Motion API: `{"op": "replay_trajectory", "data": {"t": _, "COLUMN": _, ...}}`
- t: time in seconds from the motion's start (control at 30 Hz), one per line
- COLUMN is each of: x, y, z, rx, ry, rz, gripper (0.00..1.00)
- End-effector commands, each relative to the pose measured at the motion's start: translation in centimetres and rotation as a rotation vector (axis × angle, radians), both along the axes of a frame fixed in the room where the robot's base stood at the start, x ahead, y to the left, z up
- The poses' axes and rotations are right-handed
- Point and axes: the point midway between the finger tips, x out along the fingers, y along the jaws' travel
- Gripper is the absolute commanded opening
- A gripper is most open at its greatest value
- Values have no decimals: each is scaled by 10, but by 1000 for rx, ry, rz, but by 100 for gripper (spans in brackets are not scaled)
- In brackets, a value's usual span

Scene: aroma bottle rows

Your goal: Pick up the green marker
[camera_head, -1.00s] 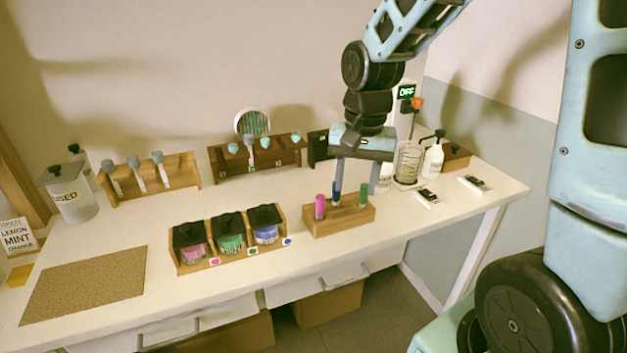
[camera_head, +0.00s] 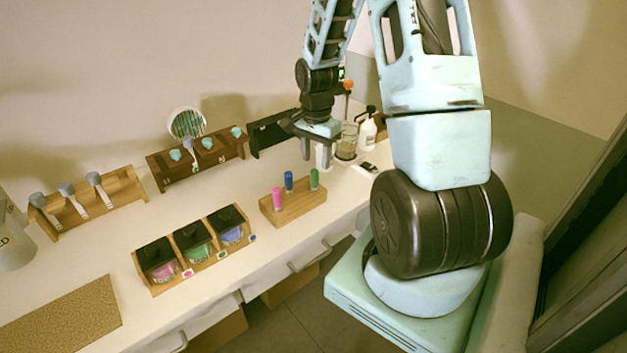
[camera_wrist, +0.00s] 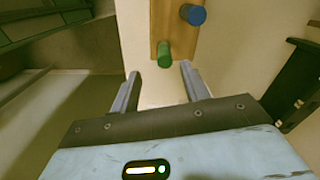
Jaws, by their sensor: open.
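The green marker (camera_head: 314,179) stands upright at the right end of a wooden block (camera_head: 296,207), beside a blue marker (camera_head: 288,181) and a pink marker (camera_head: 277,198). In the wrist view the green marker (camera_wrist: 164,54) lies just beyond the fingertips, roughly in line with the gap between them. The blue marker (camera_wrist: 193,14) is farther off, up and to the right. My gripper (camera_wrist: 158,72) is open, with nothing between its fingers. In the head view its fingers (camera_head: 325,155) are above and behind the green marker, and partly hard to make out.
A glass beaker (camera_head: 347,142) and a white pump bottle (camera_head: 368,130) stand to the right of the gripper. A wooden rack of lidded jars (camera_head: 197,247) stands to the left of the block. Wooden dropper racks (camera_head: 198,161) line the back. The table front is clear around the block.

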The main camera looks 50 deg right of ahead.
Motion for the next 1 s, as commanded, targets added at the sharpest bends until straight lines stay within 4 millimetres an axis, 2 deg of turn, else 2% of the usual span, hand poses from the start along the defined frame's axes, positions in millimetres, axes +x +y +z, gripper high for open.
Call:
{"op": "replay_trajectory", "data": {"t": 0.13, "x": 0, "y": 1, "z": -19, "rx": 2, "ry": 2, "rz": 2, "gripper": 46}}
{"op": "replay_trajectory", "data": {"t": 0.43, "x": 2, "y": 0, "z": -35, "rx": 2, "ry": 2, "rz": 3, "gripper": 46}}
{"op": "replay_trajectory", "data": {"t": 0.73, "x": 7, "y": -1, "z": -70, "rx": 1, "ry": 2, "rz": 2, "gripper": 46}}
{"op": "replay_trajectory", "data": {"t": 1.0, "x": 7, "y": -2, "z": -78, "rx": -1, "ry": -1, "rz": 2, "gripper": 46}}
